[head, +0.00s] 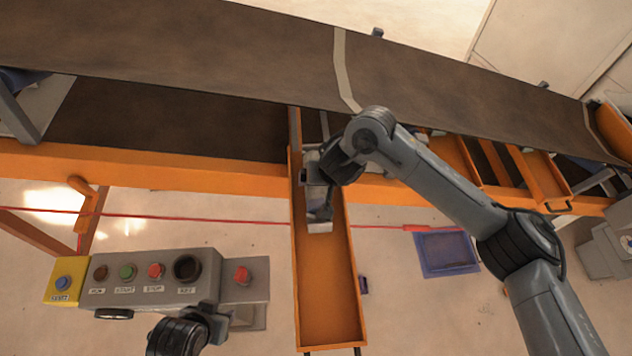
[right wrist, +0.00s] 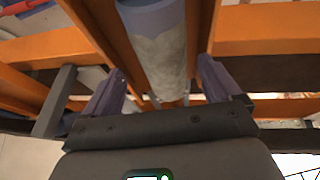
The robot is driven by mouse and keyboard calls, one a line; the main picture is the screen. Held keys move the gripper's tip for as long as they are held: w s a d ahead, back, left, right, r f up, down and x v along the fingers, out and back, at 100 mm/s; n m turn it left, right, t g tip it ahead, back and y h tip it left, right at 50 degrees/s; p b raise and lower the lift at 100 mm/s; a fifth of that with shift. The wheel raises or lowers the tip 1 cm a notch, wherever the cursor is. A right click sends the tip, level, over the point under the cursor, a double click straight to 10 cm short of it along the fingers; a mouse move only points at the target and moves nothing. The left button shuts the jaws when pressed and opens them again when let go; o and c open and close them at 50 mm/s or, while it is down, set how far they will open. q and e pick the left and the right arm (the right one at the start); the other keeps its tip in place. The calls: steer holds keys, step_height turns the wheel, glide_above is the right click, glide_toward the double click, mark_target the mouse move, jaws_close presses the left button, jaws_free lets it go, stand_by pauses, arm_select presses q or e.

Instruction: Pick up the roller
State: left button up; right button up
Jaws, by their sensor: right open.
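The roller (right wrist: 160,50) is a grey-white cylinder with a bluish end band in the right wrist view. It lies lengthwise between orange walls. My right gripper (right wrist: 162,85) is open, with one finger on each side of the roller and gaps to it. In the head view, the right gripper (head: 320,207) reaches down into the long orange drawer (head: 330,290). A pale piece of the roller (head: 320,227) shows just below it there; the arm hides much of the rest.
A dark conveyor belt (head: 220,50) runs across the back above an orange frame (head: 130,165). A grey control box (head: 150,275) with buttons stands left of the drawer. A red cord (head: 150,216) crosses behind it. A blue tray (head: 447,253) lies to the right.

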steer(key=shift+x, duration=2.25)
steer(key=shift+s+a, duration=0.15)
steer(key=shift+a, duration=0.05)
steer(key=shift+c, duration=0.2)
steer(key=c, duration=1.4)
steer(key=shift+r, duration=0.1)
steer(key=shift+c, duration=0.5)
steer(key=shift+r, duration=0.1)
